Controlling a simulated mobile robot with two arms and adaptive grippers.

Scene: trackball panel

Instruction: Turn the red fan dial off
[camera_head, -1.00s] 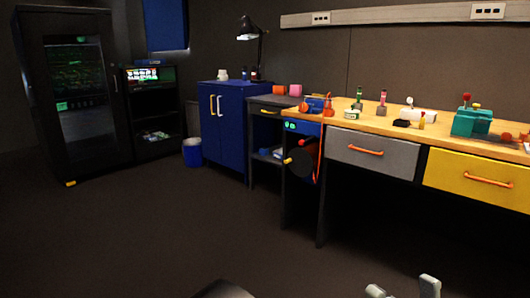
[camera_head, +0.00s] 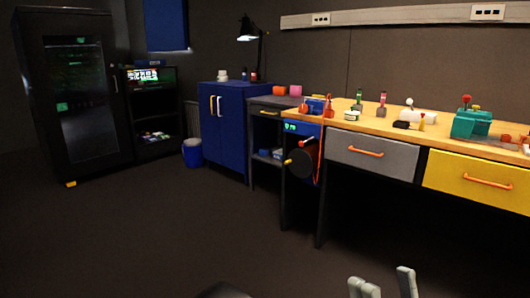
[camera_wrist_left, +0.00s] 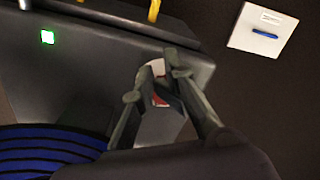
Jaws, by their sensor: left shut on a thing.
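In the left wrist view, a small red part with a white surround (camera_wrist_left: 159,100) shows between the fingers of my left gripper (camera_wrist_left: 153,85); it looks like the red fan dial on a dark grey panel (camera_wrist_left: 95,65). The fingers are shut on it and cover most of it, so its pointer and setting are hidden. My left gripper does not show in the head view. My right gripper (camera_head: 382,284) is at the bottom of the head view, its fingers apart and empty, far in front of the workbench.
The left wrist view shows a green lit square (camera_wrist_left: 47,37), a yellow handle (camera_wrist_left: 154,10), a white plate with a blue bar (camera_wrist_left: 263,28) and a blue ribbed object (camera_wrist_left: 45,145). In the head view, a workbench (camera_head: 345,120) stands along the wall. The floor before it is clear.

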